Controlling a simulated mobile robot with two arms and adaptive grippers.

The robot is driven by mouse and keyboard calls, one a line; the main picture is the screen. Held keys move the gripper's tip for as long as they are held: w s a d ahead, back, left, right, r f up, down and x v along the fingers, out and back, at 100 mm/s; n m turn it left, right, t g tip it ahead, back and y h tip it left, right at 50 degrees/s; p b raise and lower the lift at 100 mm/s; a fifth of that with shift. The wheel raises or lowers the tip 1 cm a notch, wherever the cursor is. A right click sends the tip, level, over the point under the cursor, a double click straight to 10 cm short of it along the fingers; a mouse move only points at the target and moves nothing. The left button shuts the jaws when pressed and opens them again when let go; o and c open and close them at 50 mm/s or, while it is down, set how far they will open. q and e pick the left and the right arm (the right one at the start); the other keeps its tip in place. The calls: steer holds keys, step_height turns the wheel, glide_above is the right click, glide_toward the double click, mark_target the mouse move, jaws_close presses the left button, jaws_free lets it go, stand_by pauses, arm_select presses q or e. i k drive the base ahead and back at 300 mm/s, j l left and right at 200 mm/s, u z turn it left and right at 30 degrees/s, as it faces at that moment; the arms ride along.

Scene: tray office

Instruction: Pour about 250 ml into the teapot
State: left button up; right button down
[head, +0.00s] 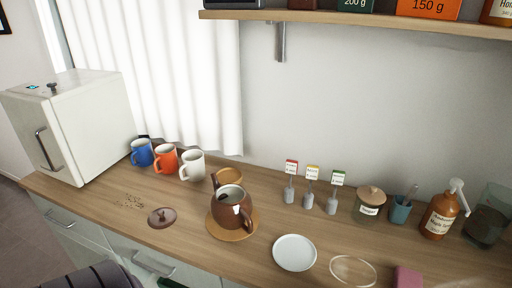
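The brown teapot (231,215) stands upright on a round wooden trivet (218,234) near the middle of the counter. Its top is open, with a dark inside, and I cannot tell whether there is liquid in it. A brown lid (162,217) lies on the counter to its left. No pouring vessel with water can be made out for certain. Neither of my grippers shows in the head view.
Blue (142,153), orange (165,158) and white (192,165) mugs stand behind left, beside a white cabinet-like appliance (75,125). A white plate (294,253), a glass dish (353,271) and a brown pump bottle (440,218) are to the right. A shelf (370,22) overhangs the back.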

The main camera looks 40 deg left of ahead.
mark_target(231, 207)
steer(key=k+j, duration=0.7)
steer(key=j, duration=0.15)
steer(key=k+j+u, duration=0.4)
steer(key=j+u, duration=0.25)
steer(key=u, duration=0.55)
